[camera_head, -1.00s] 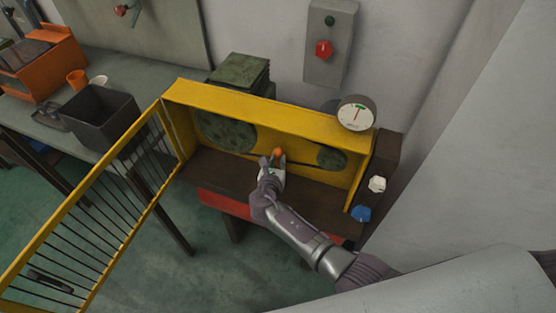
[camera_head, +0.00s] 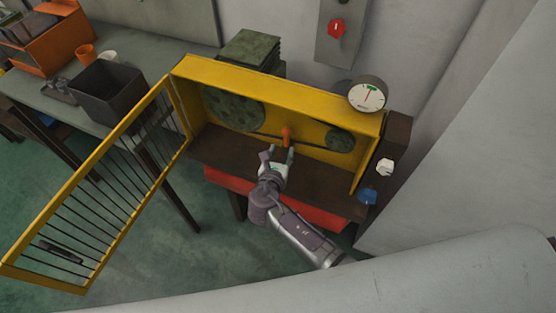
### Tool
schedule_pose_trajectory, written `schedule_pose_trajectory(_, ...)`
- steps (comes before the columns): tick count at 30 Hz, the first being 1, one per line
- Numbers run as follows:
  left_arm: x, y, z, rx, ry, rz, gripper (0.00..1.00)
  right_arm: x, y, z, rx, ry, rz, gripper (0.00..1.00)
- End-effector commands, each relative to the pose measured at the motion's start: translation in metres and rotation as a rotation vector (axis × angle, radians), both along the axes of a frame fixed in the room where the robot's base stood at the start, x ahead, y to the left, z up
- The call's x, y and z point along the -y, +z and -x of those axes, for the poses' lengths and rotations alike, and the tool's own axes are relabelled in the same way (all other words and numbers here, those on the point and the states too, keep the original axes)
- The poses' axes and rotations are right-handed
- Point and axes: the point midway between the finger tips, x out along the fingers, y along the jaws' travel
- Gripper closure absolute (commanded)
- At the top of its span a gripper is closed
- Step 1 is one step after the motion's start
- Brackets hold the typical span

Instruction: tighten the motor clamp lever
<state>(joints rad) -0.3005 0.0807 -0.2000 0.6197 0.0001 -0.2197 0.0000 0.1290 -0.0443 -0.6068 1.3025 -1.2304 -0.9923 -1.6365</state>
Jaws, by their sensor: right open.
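The motor clamp lever (camera_head: 286,134) is a small orange handle inside the yellow machine housing (camera_head: 270,90). It stands upright between the large green pulley (camera_head: 234,109) on the left and the small green pulley (camera_head: 340,139) on the right. My right gripper (camera_head: 277,156) is open just in front of and below the lever, with its fingers pointing toward it. A small gap seems to show between the fingertips and the lever. My left gripper is not in view.
A yellow barred guard door (camera_head: 92,190) stands swung open to the left. A round gauge (camera_head: 367,95) sits on the housing's right end, above a white knob (camera_head: 385,167) and a blue knob (camera_head: 368,197). A dark bin (camera_head: 107,89) stands on the grey bench at left.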

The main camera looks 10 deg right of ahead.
Motion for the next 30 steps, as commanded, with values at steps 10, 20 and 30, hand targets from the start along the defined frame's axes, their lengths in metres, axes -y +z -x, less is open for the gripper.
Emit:
schedule_pose_trajectory(10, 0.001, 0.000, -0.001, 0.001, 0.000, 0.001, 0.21, -0.018, 0.015, 0.040, 0.001, 0.001, 0.000, 0.57)
schedule_pose_trajectory(20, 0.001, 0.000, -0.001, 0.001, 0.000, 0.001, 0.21, -0.018, 0.016, 0.042, 0.000, 0.000, 0.001, 0.57)
schedule_pose_trajectory(30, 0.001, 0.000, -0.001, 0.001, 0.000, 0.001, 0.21, -0.010, 0.013, 0.048, -0.003, -0.042, -0.066, 0.57)
